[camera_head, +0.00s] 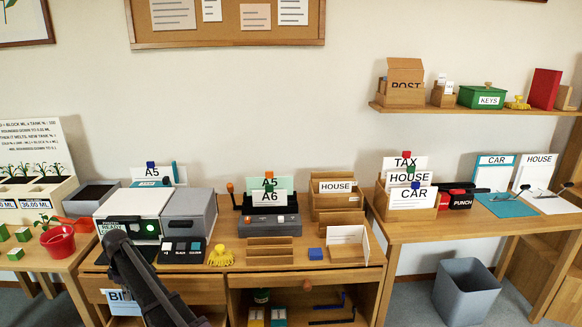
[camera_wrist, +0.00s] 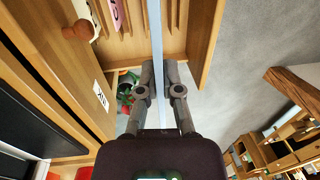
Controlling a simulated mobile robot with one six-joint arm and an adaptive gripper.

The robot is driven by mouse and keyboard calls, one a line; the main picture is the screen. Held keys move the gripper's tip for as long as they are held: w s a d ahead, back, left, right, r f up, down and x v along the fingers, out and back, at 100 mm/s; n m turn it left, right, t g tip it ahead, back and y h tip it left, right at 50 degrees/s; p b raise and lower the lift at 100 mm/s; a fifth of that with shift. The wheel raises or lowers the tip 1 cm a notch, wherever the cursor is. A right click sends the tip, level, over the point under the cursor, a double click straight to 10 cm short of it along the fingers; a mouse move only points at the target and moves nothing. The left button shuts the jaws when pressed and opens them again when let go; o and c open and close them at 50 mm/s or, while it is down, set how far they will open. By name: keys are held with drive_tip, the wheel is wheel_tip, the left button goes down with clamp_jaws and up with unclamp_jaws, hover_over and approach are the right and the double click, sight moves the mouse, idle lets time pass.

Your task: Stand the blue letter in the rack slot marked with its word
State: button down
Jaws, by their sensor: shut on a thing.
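In the wrist view my gripper (camera_wrist: 159,70) is shut on a thin pale-blue sheet (camera_wrist: 154,25), seen edge-on between the fingers. I take it for the blue letter; its face and any word on it are hidden. In the head view only a dark part of my arm shows at lower left, and the fingers are not clear. A wooden rack (camera_head: 381,203) on the right desk holds cards reading TAX, HOUSE and CAR, with red, green and blue tabs. A wooden holder (camera_head: 337,202) marked HOUSE stands on the middle desk, left of that rack.
A grey bin (camera_head: 466,290) stands on the floor under the right desk. A wall shelf (camera_head: 470,111) is above.

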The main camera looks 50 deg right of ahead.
wheel_tip(320, 180, up, 16)
drive_tip(key=p, duration=1.5)
